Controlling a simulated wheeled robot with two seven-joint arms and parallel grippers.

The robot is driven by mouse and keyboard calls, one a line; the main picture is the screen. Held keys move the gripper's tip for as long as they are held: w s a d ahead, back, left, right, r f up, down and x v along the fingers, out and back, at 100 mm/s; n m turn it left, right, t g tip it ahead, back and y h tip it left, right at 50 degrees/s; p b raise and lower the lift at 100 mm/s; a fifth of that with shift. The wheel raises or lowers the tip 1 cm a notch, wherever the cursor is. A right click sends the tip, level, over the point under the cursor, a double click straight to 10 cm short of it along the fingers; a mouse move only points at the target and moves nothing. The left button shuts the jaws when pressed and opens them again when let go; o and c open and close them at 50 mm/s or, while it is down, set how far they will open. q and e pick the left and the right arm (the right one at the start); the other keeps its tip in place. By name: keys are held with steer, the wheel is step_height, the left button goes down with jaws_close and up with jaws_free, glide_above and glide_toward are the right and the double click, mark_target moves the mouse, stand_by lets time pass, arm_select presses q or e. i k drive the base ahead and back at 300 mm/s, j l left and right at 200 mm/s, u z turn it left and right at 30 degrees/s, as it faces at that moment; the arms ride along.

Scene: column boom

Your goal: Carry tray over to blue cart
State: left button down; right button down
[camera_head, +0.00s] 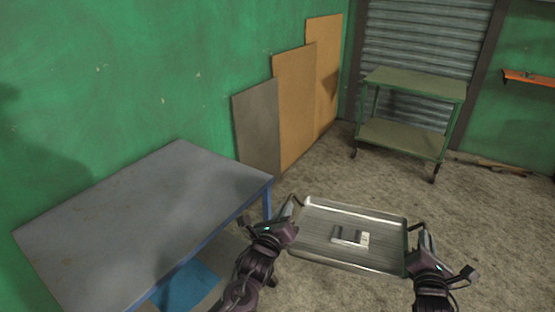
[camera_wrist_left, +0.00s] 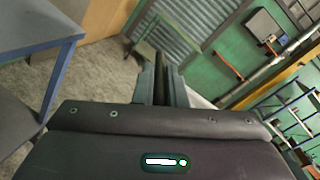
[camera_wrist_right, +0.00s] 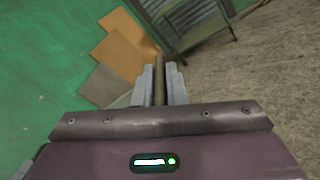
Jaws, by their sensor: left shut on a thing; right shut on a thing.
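A shallow silver metal tray (camera_head: 320,252) is held level over the floor in front of me, with a small grey-and-white item (camera_head: 349,236) lying on it. My left gripper (camera_head: 291,212) is shut on the tray's left handle, and a dark bar shows between its fingers in the left wrist view (camera_wrist_left: 161,82). My right gripper (camera_head: 416,240) is shut on the right handle, with a brown bar between its fingers in the right wrist view (camera_wrist_right: 159,82). A wheeled green two-shelf cart (camera_head: 415,84) stands at the back right. No clearly blue cart shows.
A blue-framed table (camera_head: 140,215) with a grey-blue top stands close on the left. Boards (camera_head: 295,100) lean on the green wall, and a grey shutter (camera_head: 425,35) is behind the cart. Bare floor (camera_head: 340,175) lies between tray and cart. An orange shelf (camera_head: 530,78) is on the right wall.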

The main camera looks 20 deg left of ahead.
mark_target(168, 214)
steer(key=i+u, duration=0.25)
steer(key=i, duration=0.3)
steer(key=i+l+u, duration=0.1)
steer(key=i+u, duration=0.15)
steer(key=i, duration=0.25)
steer(key=u, duration=1.5)
steer(key=i+l, duration=0.05)
